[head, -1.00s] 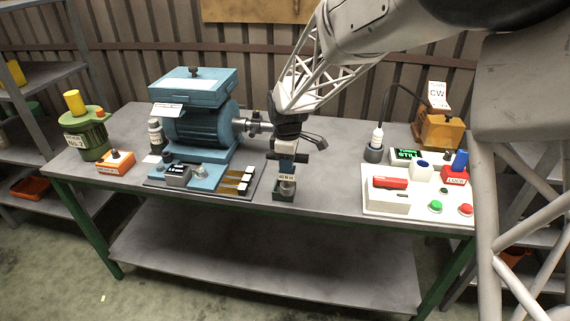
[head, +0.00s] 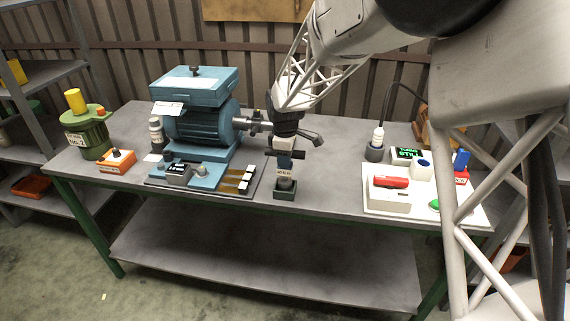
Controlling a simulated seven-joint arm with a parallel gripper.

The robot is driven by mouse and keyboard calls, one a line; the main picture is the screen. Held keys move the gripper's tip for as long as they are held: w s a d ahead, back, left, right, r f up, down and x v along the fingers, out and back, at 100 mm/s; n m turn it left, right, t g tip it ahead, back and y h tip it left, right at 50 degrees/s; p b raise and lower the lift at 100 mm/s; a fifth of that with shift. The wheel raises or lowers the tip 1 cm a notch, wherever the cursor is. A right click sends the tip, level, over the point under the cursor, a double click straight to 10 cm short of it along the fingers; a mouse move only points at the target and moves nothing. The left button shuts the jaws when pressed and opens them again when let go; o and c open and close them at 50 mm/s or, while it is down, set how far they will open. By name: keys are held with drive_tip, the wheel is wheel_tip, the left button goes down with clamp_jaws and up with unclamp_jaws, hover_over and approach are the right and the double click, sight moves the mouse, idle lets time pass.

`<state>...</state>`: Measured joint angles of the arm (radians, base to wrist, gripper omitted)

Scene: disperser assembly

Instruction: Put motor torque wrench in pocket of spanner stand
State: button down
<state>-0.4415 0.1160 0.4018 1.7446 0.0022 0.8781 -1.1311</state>
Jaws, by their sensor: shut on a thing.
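My gripper (head: 285,153) is above the front edge of the bench, right of the blue motor. A small dark green open box (head: 284,194), which I take to be the spanner stand, stands on the bench directly below. The tool's grey lower end is at the box's mouth. I cannot tell how deep it sits, and the pocket's inside is hidden.
The blue motor (head: 199,122) and its base plate (head: 208,190) stand close on the left. A white panel (head: 376,211) with a red-topped block (head: 390,182) lies to the right. A dark cup (head: 374,153) stands behind it. Bare bench lies between box and panel.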

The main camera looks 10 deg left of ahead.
drive_tip(key=shift+f, duration=1.05)
drive_tip(key=shift+f, duration=0.1)
drive_tip(key=c, duration=0.8)
unclamp_jaws()
drive_tip(key=shift+f, duration=0.1)
drive_tip(key=shift+c, duration=0.2)
wheel_tip(320, 180, up, 12)
drive_tip(key=shift+r, duration=0.2)
